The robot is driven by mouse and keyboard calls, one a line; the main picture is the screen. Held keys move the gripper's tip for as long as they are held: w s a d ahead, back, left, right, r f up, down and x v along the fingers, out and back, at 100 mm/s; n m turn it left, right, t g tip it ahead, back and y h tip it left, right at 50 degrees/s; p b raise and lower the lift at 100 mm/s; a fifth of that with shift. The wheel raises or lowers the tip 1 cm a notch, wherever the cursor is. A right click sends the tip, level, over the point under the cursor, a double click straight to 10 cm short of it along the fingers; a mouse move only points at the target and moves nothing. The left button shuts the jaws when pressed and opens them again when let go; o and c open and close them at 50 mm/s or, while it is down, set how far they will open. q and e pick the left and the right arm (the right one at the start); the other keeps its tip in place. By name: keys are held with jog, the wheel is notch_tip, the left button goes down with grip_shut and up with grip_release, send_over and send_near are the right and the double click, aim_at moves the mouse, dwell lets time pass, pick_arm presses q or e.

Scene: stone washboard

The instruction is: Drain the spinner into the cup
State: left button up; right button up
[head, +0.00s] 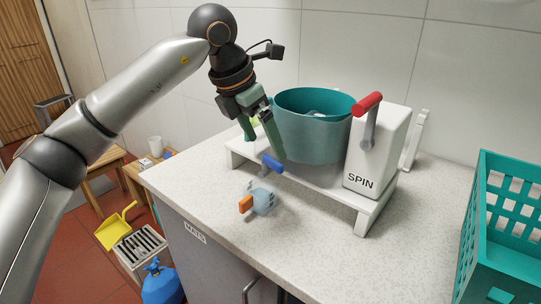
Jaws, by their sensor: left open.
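The spinner has a teal tub (316,140) beside a white housing (378,155) marked SPIN, with a red-handled crank (369,108). It stands on a low white stand (310,181) on the counter. A blue lever (272,164) shows below the tub at the stand's front. Something bluish lies inside the tub, mostly hidden. My left gripper (264,150) is open and points down at the tub's left front side, close to the blue lever. I cannot tell if it touches either. A white cup (155,146) stands at the far left on a low wooden surface. My right gripper is out of view.
A small light-blue object with an orange end (258,200) lies on the counter (320,252) before the stand. A teal slotted crate (503,235) stands at the right. A yellow scoop (117,229) and a blue bag-like object (161,283) are at the lower left.

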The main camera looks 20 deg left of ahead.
aim_at(273, 159)
pick_arm(q)
jog(key=x, duration=0.4)
jog(key=shift+w+d+f, duration=0.1)
jog(key=shift+w+f, duration=0.05)
jog(key=shift+f, duration=0.15)
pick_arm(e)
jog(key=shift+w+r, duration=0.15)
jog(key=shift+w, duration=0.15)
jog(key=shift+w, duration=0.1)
pick_arm(q)
jog(key=c, duration=1.3)
jog(key=shift+w+d+n+t+y, duration=0.1)
jog(key=shift+n+t+y, duration=0.1)
jog(key=shift+n, duration=0.45)
jog(key=shift+w+d+n+t+y, duration=0.1)
jog(key=shift+w+n+t+y, duration=0.1)
jog(key=shift+n, duration=0.45)
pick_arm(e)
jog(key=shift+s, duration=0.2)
